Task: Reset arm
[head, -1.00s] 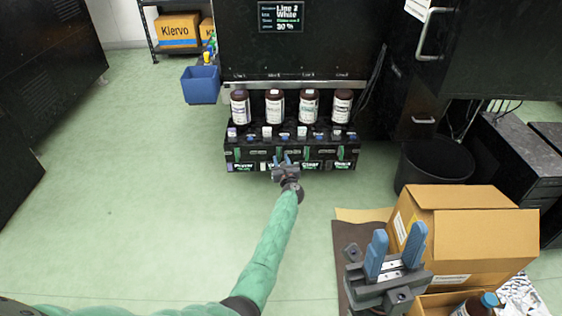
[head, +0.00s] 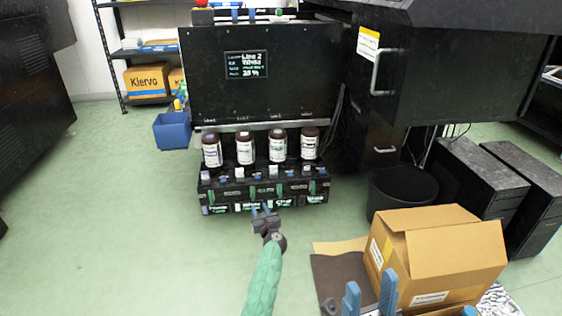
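My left gripper (head: 265,213) is at the end of the green arm, just in front of the black ink station's lower tray (head: 222,208). Its two blue fingers stand apart, with nothing seen between them. My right gripper (head: 370,294) shows at the bottom edge, in front of the cardboard box. Its blue fingers are apart and empty; its base is cut off by the frame. Brown ink bottles with white labels stand in a row on the station: one at the left (head: 211,150), two in the middle (head: 245,148) (head: 278,146), one at the right (head: 310,143).
An open cardboard box (head: 450,262) stands on the lower right beside a brown mat (head: 338,277). A black bin (head: 402,190) is behind it. A blue bin (head: 172,130) and a shelf with a Klervo box (head: 147,82) are at the back left. The green floor at left is clear.

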